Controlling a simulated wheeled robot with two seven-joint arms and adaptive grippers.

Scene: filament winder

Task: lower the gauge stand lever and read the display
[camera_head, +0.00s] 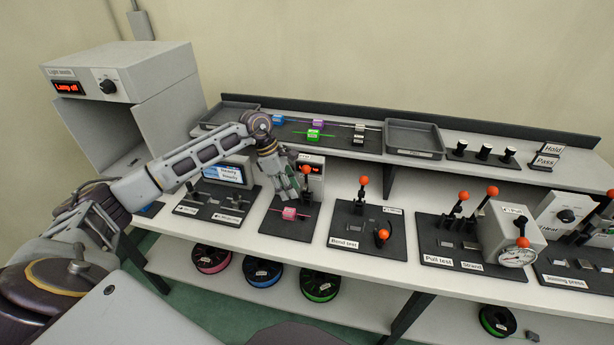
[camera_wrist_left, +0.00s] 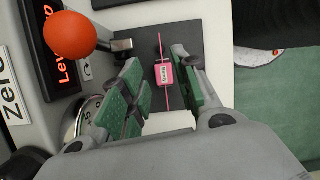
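The gauge stand (camera_head: 314,178) has a grey housing on a dark base plate (camera_head: 271,222). Its lever ends in an orange ball (camera_head: 306,170), which looms large in the left wrist view (camera_wrist_left: 70,36) and appears raised. The red display (camera_wrist_left: 57,82) there begins "Leve"; the ball hides part of its text. A pink labelled block (camera_head: 290,213) on a thin pink rod lies on the plate. My left gripper (camera_head: 286,196) is open just above the block, beside the lever. In the left wrist view the block (camera_wrist_left: 163,75) shows between its spread green-padded fingers. My right gripper is not in view.
A bend test fixture (camera_head: 366,235) with orange-knobbed levers stands to the right, then the pull test fixture (camera_head: 462,240). A monitor (camera_head: 224,172) is to the left. The back shelf holds coloured blocks and a grey tray (camera_head: 414,138). Filament spools sit on the lower shelf.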

